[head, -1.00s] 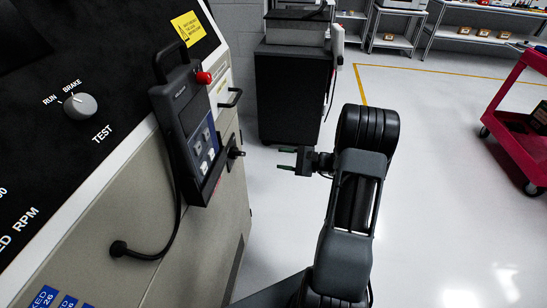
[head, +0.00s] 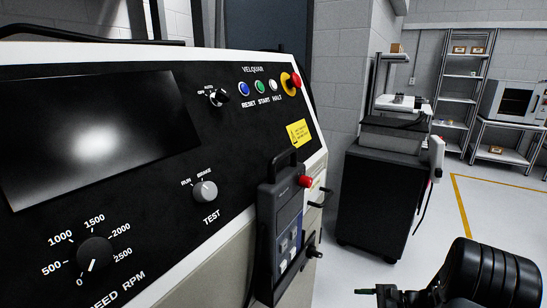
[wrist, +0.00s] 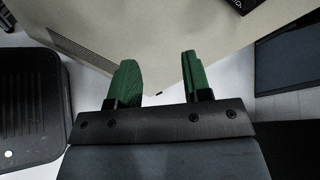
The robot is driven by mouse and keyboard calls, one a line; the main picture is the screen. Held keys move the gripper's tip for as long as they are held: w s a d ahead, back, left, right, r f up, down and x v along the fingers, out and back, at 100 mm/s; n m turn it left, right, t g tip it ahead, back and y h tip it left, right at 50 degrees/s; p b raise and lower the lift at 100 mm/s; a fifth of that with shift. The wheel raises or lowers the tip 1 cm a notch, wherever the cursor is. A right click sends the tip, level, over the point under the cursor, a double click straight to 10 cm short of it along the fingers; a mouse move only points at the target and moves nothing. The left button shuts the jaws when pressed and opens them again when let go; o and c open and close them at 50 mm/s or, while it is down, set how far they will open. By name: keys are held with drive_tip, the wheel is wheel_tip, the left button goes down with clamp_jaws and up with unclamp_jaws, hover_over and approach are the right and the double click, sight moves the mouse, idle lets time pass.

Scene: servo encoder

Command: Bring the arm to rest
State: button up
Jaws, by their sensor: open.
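My gripper (head: 377,291) shows at the bottom right of the head view, partly cut off by the lower edge, with a dark part of my arm beside it on the right. In the wrist view its two green fingers (wrist: 158,80) stand apart with nothing between them. The fingers are in front of a beige machine side, and I see no contact with it.
A machine console (head: 235,150) with knobs, buttons and a dark screen fills the left. A handheld pendant (head: 280,215) hangs on its side. A dark cabinet (head: 380,200) stands behind. Shelves (head: 462,85) line the back wall. Pale floor (head: 495,215) is open at right.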

drive_tip(key=s+a+r+n+g+h+p, duration=0.5)
drive_tip(key=s+r+n+g+h+p, duration=0.1)
drive_tip(key=s+r+n+h, duration=0.3)
drive_tip(key=s+a+r+n+t+h+p, duration=0.1)
drive_tip(key=a+r+n+t+h+p, duration=0.1)
drive_tip(key=r, duration=0.7)
drive_tip(key=s+a+r+n+t+h+p, duration=0.2)
drive_tip(key=r+p, duration=0.4)
drive_tip(key=r, duration=0.4)
drive_tip(key=shift+s+a+n, duration=0.3)
drive_tip(key=shift+a+n, duration=0.2)
drive_tip(key=shift+n, duration=0.6)
